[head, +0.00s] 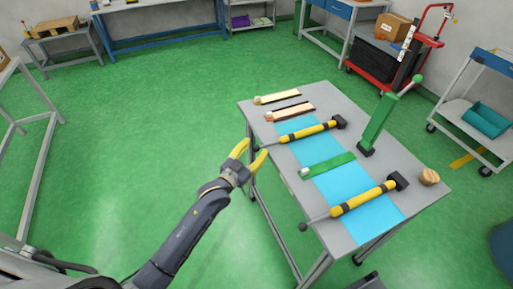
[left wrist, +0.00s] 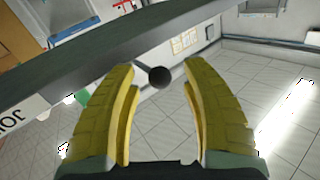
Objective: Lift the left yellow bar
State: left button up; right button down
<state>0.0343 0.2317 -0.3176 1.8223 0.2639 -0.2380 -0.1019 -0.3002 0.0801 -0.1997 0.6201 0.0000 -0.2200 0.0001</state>
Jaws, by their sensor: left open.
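The left yellow bar (head: 308,132) lies across the far part of the grey table in the head view, with a dark block at its right end. Its thin rod and dark ball end stick out past the table's left edge. My left gripper (head: 254,152) is open at that ball end. In the left wrist view the dark ball (left wrist: 159,77) shows between the two open yellow fingers (left wrist: 159,68); whether they touch it is not clear, but gaps show on both sides. A second yellow bar (head: 363,198) lies nearer, to the right. My right gripper is not in view.
The table (head: 400,160) carries a blue mat (head: 345,160), a flat green bar (head: 328,164), an upright green lever (head: 378,122), pale strips (head: 290,113) and a round brown object (head: 429,176). The table edge (left wrist: 140,60) is close to the gripper. Green floor on the left is clear.

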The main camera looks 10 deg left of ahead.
pick_arm(q)
jog(key=shift+w+d, duration=0.2)
jog(key=shift+w, duration=0.35)
jog(key=shift+c, duration=0.3)
grip_shut()
